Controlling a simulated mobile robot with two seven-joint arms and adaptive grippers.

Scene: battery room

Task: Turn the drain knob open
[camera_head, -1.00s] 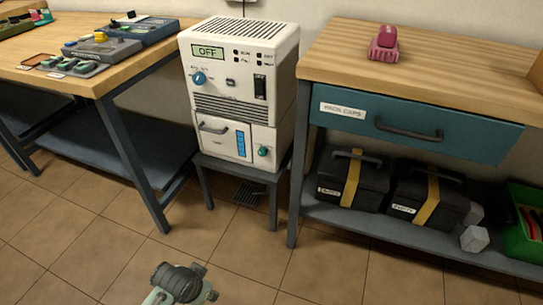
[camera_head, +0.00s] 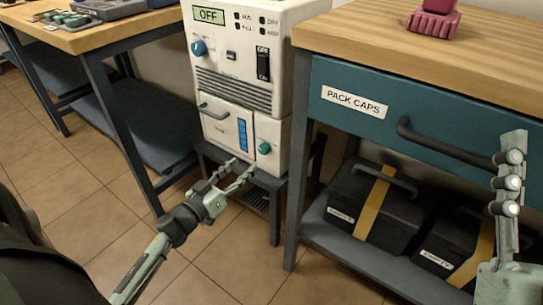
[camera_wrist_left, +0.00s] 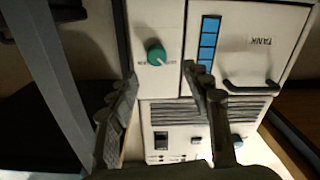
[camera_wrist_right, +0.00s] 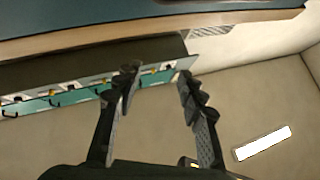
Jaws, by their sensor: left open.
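The drain knob (camera_head: 264,148) is a small round green knob on the lower right front of the white machine (camera_head: 245,85). It also shows in the left wrist view (camera_wrist_left: 156,53), just beyond my fingertips and nearly between them. My left gripper (camera_head: 241,168) is open and empty, below and left of the knob in the head view and apart from it. Its fingers (camera_wrist_left: 161,78) are spread in the left wrist view. My right gripper (camera_head: 511,165) is raised in front of the teal drawer, and its fingers (camera_wrist_right: 160,72) are apart with nothing between them.
The machine has an OFF display (camera_head: 209,15), a blue dial (camera_head: 199,47) and a tank door with a handle. The right bench's drawer (camera_head: 380,112) and its leg stand close beside it. Black cases (camera_head: 371,202) sit on the lower shelf. Floor in front is clear.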

